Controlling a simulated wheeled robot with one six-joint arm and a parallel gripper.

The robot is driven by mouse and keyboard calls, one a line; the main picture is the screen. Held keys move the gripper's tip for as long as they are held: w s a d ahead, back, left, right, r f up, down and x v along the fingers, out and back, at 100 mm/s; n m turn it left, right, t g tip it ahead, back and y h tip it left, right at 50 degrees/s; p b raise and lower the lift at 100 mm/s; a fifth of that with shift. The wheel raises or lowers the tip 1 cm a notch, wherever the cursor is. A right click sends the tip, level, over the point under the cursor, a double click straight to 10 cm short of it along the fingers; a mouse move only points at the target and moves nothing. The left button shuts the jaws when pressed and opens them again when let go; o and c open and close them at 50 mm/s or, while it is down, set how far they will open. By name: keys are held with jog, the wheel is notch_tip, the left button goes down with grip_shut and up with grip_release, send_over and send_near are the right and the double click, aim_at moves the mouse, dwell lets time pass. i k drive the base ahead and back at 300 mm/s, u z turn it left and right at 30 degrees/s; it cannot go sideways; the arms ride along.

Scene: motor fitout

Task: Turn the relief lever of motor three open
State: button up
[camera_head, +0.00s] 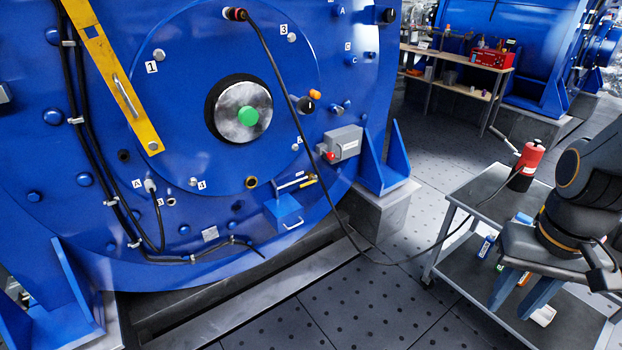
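A large blue motor (200,215) fills the left and middle of the view; I cannot tell its motor number. Low on its face, right of centre, is a small fitting with a thin pale bar and a brass-coloured end (309,181), which looks like the relief lever. The bar lies nearly level, tilted slightly up to the right. Whether it stands open or closed cannot be told. My gripper (512,309) is at the lower right, over the cart and well apart from the motor. Its two blue-grey fingers point down, spread apart with nothing visible between them.
A grey cart (453,190) holds a red canister (526,166). A black cable (335,215) runs from the motor's top across the floor to the cart. A blue drawer-like box (284,211) sits below the lever. Dark floor between motor and cart is otherwise clear.

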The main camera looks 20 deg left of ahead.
aim_at(315, 180)
jog(key=u, duration=0.3)
jog(key=i, duration=0.75)
jog(key=u, duration=0.7)
jog(key=i, duration=0.35)
jog(key=u, duration=0.25)
